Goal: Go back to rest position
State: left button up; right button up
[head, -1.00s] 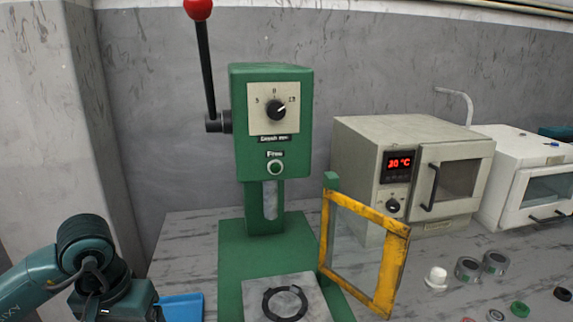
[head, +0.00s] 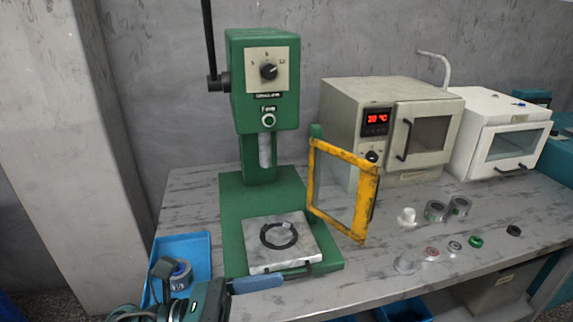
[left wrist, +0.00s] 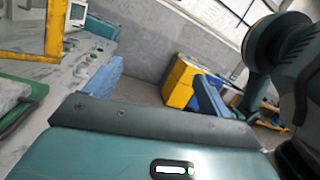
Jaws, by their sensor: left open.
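My left gripper (left wrist: 156,80) is open and empty. Its two blue fingers stand well apart in the left wrist view. In the head view, my left arm comes in at the bottom left, and one blue finger (head: 257,283) reaches in front of the press plate, above the table's front edge. Whether it touches anything is unclear. The rest of that gripper is partly cut off by the frame's bottom edge. My right gripper is in neither view.
A green press (head: 265,90) holds a dark ring (head: 267,240) on its plate (head: 255,258). Its yellow-framed guard (head: 364,205) stands to the right. A blue tray (head: 196,245) lies left. Ovens (head: 345,105) and several small parts (head: 437,212) occupy the table's right side.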

pick_arm(q)
jog(key=w+a+f+n+t+y+p, duration=0.1)
jog(key=w+a+f+n+t+y, duration=0.25)
jog(key=n, duration=0.75)
jog(key=a+f+n+t+y, duration=0.2)
jog(key=n+t+y, duration=0.2)
jog(key=n+t, duration=0.45)
jog(key=w+a+f+n+t+y+p, duration=0.1)
jog(key=w+a+f+n+t+y, duration=0.15)
jog(key=n, duration=1.05)
jog(key=s+a+f+n+g+y, duration=0.1)
jog(key=s+f+n+g+y, duration=0.2)
jog(key=s+f+n, duration=0.2)
jog(key=s+a+f+n+g+y, duration=0.2)
jog(key=s+f+n, duration=0.3)
jog(key=f+n, duration=0.4)
notch_tip(320, 180, down, 3)
jog(key=shift+s+r+n+g+y, duration=0.1)
jog(key=shift+s+n+g+y, duration=0.2)
jog(key=shift+g+y, duration=0.45)
jog(key=shift+w+a, duration=0.15)
jog(key=shift+w, duration=0.05)
jog(key=shift+c, duration=0.3)
